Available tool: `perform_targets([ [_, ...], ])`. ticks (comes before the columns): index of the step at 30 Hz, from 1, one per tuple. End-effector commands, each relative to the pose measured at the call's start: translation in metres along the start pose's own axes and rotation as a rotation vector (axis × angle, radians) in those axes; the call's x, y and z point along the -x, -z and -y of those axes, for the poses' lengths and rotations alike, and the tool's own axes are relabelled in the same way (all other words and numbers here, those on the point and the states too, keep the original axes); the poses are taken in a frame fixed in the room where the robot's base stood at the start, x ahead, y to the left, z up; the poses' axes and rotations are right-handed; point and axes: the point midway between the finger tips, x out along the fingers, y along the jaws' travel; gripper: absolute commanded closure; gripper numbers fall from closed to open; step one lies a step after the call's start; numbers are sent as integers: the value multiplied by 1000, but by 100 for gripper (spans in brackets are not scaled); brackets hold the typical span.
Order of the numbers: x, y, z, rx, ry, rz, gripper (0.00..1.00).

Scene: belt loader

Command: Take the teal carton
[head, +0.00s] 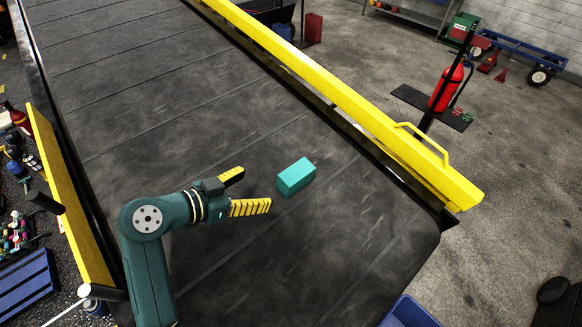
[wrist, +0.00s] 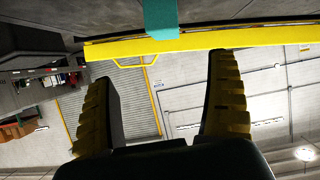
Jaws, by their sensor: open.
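The teal carton (head: 296,177) lies on the dark belt (head: 330,250) in the head view, near the belt's near end. My gripper (head: 252,190) is to the left of the carton, with its yellow ridged fingers apart and pointing toward it. A gap shows between the fingertips and the carton, and nothing is between the fingers. In the wrist view the carton (wrist: 161,18) shows at the top centre, cut off by the frame edge. The two fingers of my gripper (wrist: 168,75) stand wide apart below it.
A yellow side rail (head: 350,95) runs along the belt's right side, with a small handle near its end. A lower yellow rail (head: 65,195) lies on the left. A blue bin (head: 408,313) sits below the belt's end. The belt around the carton is clear.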

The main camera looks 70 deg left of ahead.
Motion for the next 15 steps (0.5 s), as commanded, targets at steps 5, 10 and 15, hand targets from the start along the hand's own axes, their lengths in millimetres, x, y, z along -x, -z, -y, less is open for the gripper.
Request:
perform_targets([
  [5,-12,-5,10,11,23,1,11],
  [10,-55,-5,10,9,20,1,11],
  [15,-92,-5,12,9,24,1,11],
])
